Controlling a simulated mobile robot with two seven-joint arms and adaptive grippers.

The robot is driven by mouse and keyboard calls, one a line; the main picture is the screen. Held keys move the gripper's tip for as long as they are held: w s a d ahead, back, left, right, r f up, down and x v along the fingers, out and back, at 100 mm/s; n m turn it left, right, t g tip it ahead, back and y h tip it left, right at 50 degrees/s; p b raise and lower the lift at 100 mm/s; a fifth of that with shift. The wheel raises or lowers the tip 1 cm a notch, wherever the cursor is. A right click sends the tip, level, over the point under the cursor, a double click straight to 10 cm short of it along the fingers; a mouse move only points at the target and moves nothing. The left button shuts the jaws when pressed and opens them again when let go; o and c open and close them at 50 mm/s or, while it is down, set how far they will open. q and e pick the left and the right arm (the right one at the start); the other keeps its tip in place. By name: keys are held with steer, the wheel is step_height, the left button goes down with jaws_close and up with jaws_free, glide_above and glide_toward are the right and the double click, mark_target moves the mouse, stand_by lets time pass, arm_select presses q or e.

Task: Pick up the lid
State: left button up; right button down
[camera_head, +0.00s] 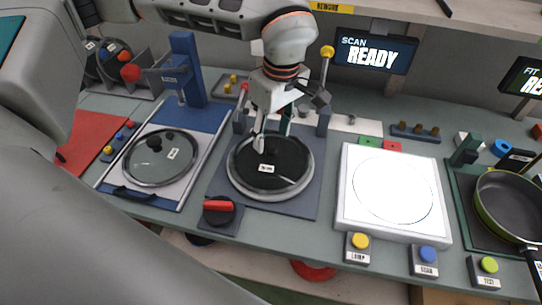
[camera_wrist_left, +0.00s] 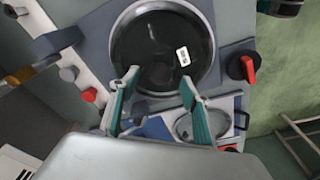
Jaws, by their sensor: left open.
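A round glass lid (camera_head: 160,157) with a metal rim, a dark knob and a white label lies on the blue and white tray at the left. It also shows partly behind my fingers in the left wrist view (camera_wrist_left: 185,128). A dark round piece (camera_head: 270,162) with a pale rim and a white label rests on the grey fixture in the middle; I cannot tell whether it is a lid or a pan. My left gripper (camera_head: 272,138) is open and points down over this dark piece. In the left wrist view its two fingertips (camera_wrist_left: 160,82) are apart over the piece's near part. Contact is unclear.
A red-handled knob (camera_head: 218,208) stands in front of the fixture. A white scan plate (camera_head: 391,193) is to its right, with a pan (camera_head: 513,207) beyond. A blue post (camera_head: 188,70) stands behind the tray. A yellow-topped lever (camera_head: 326,54) rises near my wrist.

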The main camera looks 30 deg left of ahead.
mark_target(271, 143)
arm_select(q)
steer(key=f, duration=0.4)
steer(key=shift+a, duration=0.25)
jaws_close()
steer(key=shift+r, duration=0.1)
steer(key=shift+r, duration=0.1)
